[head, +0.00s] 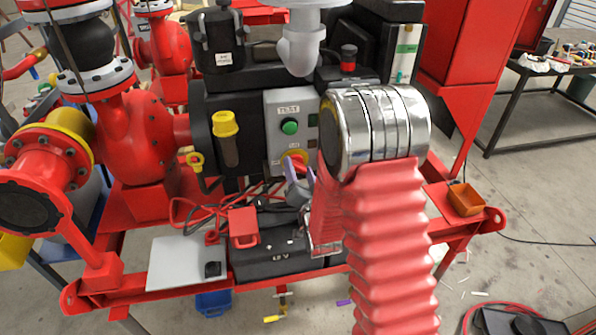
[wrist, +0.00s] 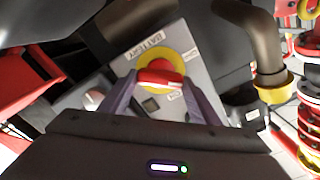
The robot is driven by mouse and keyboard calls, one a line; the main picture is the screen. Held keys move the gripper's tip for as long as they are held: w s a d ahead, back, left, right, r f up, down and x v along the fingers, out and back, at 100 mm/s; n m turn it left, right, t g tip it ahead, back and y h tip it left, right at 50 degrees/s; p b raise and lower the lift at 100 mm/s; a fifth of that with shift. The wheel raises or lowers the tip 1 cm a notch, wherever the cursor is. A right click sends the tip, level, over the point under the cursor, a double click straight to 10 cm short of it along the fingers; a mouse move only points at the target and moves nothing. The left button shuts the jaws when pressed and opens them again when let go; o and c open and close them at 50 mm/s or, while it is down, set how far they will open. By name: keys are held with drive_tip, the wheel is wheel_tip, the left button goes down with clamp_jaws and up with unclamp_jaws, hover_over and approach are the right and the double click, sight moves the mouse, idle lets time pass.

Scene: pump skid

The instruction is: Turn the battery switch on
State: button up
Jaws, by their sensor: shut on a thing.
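The battery switch is a red handle (wrist: 160,77) on a round yellow plate (wrist: 176,61), set in a grey panel (wrist: 191,42) with a label reading BATTERY. In the head view, the yellow plate (head: 287,156) is low on the grey panel (head: 274,108), under a green button (head: 290,127) labelled TEST. My gripper (wrist: 160,82) is shut on the red handle, one finger on each side. In the head view, my gripper (head: 298,176) is partly hidden by my arm. The handle lies roughly across the wrist picture.
Black battery boxes (head: 270,262) and loose red and black cables lie below the panel. A yellow-capped dark tube (head: 226,140) stands left of it, beside a red pump (head: 140,135). A grey pipe elbow (head: 302,50) hangs above. A workbench (head: 540,75) stands far right.

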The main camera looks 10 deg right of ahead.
drive_tip(key=m, duration=0.5)
drive_tip(key=shift+d+f+m, duration=0.2)
drive_tip(key=shift+m, duration=0.1)
drive_tip(key=shift+s+d+f+m, duration=0.1)
drive_tip(key=shift+f+m, duration=0.05)
drive_tip(key=shift+m, duration=2.25)
drive_tip(key=o, duration=1)
drive_tip(key=shift+o, duration=0.2)
